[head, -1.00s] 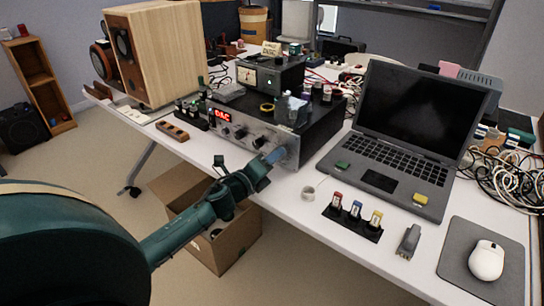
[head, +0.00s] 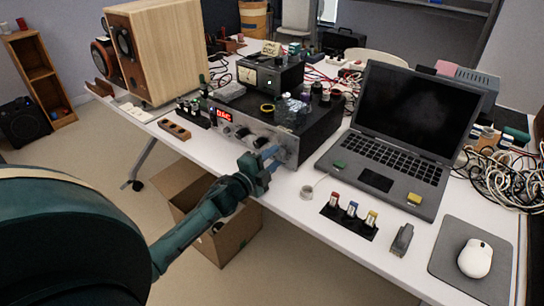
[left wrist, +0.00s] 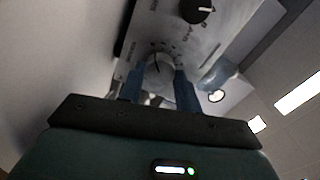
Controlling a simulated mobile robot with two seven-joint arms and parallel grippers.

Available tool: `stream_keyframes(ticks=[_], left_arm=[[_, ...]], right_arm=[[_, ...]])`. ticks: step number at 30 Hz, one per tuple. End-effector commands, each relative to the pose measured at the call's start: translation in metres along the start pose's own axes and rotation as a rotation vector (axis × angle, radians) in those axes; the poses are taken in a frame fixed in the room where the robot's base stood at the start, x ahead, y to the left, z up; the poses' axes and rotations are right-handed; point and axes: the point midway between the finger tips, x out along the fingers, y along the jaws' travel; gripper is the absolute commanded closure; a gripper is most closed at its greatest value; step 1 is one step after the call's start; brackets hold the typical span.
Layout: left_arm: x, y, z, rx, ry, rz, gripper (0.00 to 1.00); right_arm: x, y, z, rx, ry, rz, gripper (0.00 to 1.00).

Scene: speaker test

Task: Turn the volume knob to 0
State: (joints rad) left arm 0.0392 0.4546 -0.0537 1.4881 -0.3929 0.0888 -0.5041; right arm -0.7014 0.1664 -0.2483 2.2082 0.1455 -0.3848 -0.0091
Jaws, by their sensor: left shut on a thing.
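The amplifier (head: 253,133) is a dark box with a silver front panel and a red lit display (head: 223,115), on the white table. My left gripper (head: 274,154) is at the right end of this panel, and the volume knob is mostly hidden behind it in the head view. In the left wrist view, the round silver volume knob (left wrist: 159,72) sits between the two blue fingertips of my left gripper (left wrist: 159,84), which are shut on it. A dark pointer line shows on the knob, with scale marks around it. My right gripper is not in view.
A black knob (left wrist: 198,11) is on the same panel. A meter unit (head: 268,76) and small items stand on the amplifier. An open laptop (head: 395,135) is to the right, a wooden speaker (head: 160,55) to the left. A cardboard box (head: 235,237) is below the table edge.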

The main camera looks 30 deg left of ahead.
Motion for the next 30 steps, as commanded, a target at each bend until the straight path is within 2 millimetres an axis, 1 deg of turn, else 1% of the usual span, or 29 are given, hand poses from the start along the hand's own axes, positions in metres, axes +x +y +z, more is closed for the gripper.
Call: stream_keyframes(ticks=[6,12,20,21,28,30], left_arm=[[0.0000,-0.0002,0.0002,-0.049,-0.001,0.000,0.89],[0.0000,0.0001,0.0002,-0.060,0.000,0.000,0.89],[0.0000,0.0002,0.0002,-0.060,0.000,0.000,0.89],[0.0000,0.0002,0.0002,-0.060,0.000,0.000,0.64],[0.0000,0.0001,0.0001,-0.059,0.000,0.000,0.45],[0.0000,0.0001,0.0001,-0.059,0.000,0.000,0.45]], right_arm=[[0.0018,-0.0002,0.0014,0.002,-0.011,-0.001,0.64],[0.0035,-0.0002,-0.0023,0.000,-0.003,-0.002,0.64],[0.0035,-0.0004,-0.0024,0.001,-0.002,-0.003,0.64],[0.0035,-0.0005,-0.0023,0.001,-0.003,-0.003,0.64],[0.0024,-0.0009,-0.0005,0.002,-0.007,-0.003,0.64],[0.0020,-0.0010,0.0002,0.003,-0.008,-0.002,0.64]])
